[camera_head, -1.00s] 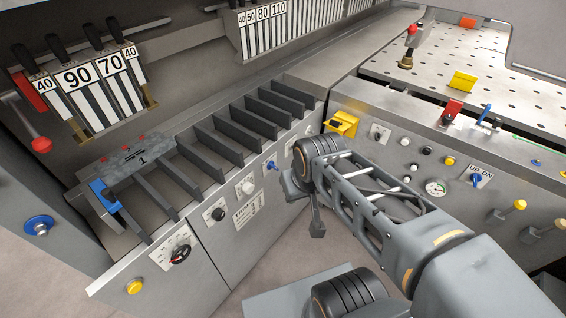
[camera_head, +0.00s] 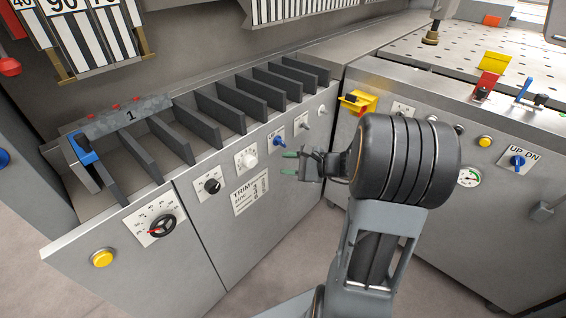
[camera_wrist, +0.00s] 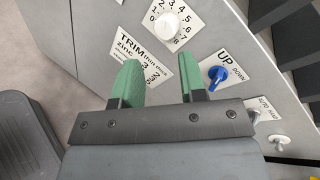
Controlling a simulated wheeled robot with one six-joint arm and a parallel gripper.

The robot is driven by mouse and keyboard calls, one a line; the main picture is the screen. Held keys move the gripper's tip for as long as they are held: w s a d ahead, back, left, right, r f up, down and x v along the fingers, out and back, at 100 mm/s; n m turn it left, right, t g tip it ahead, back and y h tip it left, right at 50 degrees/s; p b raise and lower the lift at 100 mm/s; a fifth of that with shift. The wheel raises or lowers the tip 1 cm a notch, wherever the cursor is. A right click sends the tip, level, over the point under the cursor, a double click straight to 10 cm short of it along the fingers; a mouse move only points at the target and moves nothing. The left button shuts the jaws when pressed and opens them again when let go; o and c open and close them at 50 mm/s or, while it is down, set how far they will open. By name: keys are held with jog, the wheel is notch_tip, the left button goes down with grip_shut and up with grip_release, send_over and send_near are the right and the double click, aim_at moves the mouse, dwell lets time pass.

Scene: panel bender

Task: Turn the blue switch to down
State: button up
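A blue switch (camera_head: 281,156) is on the sloping front of the left panel, beside a white label. In the wrist view the blue switch (camera_wrist: 217,75) sits by a label reading UP and DOWN, right of my fingers. Its lever points toward the lower left of that picture; its exact setting is hard to tell. My gripper (camera_head: 290,164) has green fingertips and is close in front of the panel, near the switch. In the wrist view my gripper (camera_wrist: 158,68) is open with nothing between its fingers, and they appear apart from the switch.
A white numbered dial (camera_wrist: 168,22), a TRIM label (camera_wrist: 140,58) and small metal toggles (camera_wrist: 279,141) flank the switch. Another blue switch (camera_head: 517,161) marked UP DN is on the right panel. Dark dividers (camera_head: 238,103) stand above.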

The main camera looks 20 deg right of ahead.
aim_at(284, 144)
jog(key=w+d+f+m+t+h+b, duration=0.3)
jog(key=d+f+m+t, duration=0.3)
jog(key=d, duration=0.4)
jog(key=shift+m, duration=0.3)
jog(key=x, duration=0.8)
jog(key=b+x, duration=0.1)
jog(key=x, duration=0.4)
jog(key=shift+w+d+r, duration=0.2)
jog(key=shift+d, duration=0.2)
jog(key=shift+c, duration=0.2)
grip_shut()
